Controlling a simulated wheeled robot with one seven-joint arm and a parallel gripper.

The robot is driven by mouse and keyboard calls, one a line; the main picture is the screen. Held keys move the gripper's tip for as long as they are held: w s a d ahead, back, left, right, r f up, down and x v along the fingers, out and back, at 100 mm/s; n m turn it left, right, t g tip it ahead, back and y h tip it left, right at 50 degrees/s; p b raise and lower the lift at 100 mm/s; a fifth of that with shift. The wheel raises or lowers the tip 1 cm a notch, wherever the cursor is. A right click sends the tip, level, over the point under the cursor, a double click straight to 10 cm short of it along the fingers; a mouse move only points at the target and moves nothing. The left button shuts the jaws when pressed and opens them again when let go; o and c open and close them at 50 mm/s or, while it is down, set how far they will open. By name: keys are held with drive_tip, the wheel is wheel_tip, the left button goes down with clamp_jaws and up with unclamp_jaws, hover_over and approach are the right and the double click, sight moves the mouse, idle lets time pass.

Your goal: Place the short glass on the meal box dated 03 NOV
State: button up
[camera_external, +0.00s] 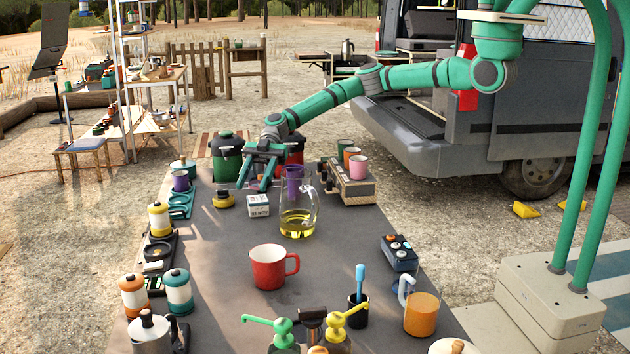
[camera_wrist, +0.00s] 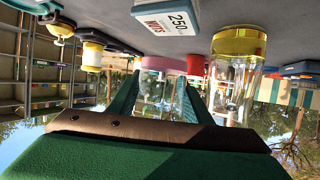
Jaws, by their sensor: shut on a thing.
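My gripper (camera_external: 256,186) hangs above the far part of the grey table. In the wrist view, which looks upside down, its green fingers (camera_wrist: 165,100) are shut on a clear short glass (camera_wrist: 163,63) with a pink base. The glass can hardly be made out in the external view. A small white box (camera_external: 258,206) stands on the table just below the gripper, apart from it; its small label seems to read 03 NOV. In the wrist view a box (camera_wrist: 168,20) shows a label with 250 and NUTS.
A clear jug with yellow liquid (camera_external: 298,221) stands close to the right of the white box. A yellow-and-black item (camera_external: 223,200) is to its left. A green canister (camera_external: 228,158) stands behind, and a red mug (camera_external: 268,268) in front. The table between mug and box is clear.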

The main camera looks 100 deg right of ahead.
sight(255, 187)
drive_tip(key=shift+w+f, duration=0.15)
drive_tip(key=shift+f, duration=1.55)
drive_tip(key=shift+f, duration=0.15)
drive_tip(key=o, duration=1.1)
drive_tip(key=v, duration=1.2)
drive_tip(key=shift+r, duration=0.25)
drive_tip(key=shift+a, duration=0.1)
